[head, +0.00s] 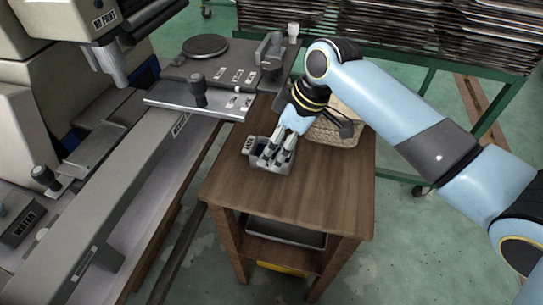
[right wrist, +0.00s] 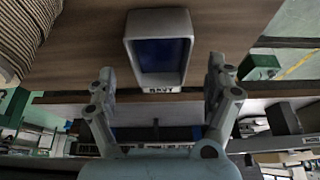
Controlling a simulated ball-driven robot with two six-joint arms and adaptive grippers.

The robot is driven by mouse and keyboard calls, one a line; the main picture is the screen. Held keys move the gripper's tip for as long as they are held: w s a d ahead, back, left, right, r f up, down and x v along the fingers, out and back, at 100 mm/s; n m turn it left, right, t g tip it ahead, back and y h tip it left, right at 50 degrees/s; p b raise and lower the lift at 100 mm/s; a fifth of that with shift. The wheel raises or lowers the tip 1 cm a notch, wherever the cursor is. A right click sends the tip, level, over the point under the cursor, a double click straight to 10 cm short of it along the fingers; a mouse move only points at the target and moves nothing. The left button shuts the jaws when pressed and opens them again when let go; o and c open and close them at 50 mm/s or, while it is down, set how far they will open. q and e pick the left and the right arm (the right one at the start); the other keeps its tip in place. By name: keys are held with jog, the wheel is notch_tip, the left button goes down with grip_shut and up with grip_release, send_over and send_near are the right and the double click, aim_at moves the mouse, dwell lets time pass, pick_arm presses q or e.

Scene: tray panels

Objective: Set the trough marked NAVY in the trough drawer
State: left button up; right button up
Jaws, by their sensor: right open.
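The grey trough (head: 252,158) with a dark blue inside stands on the wooden table. In the right wrist view the trough (right wrist: 186,62) shows a small label on its near end that reads NAVY. My right gripper (head: 274,157) is over the trough and hides part of it. In the right wrist view the right gripper (right wrist: 160,78) is open, with its fingers apart on either side of the labelled end and nothing held. I cannot pick out the trough drawer for certain. My left gripper is not in view.
A woven basket (head: 338,132) stands behind the gripper on the table (head: 330,205). A grey tray (head: 285,232) lies on the shelf below. A large machine with a grey rail (head: 130,215) fills the left. Racks of stacked panels (head: 450,35) stand behind. The table's front is clear.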

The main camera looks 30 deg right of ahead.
jog(key=shift+x, duration=1.15)
jog(key=shift+c, duration=0.3)
grip_shut()
jog(key=shift+r, duration=0.15)
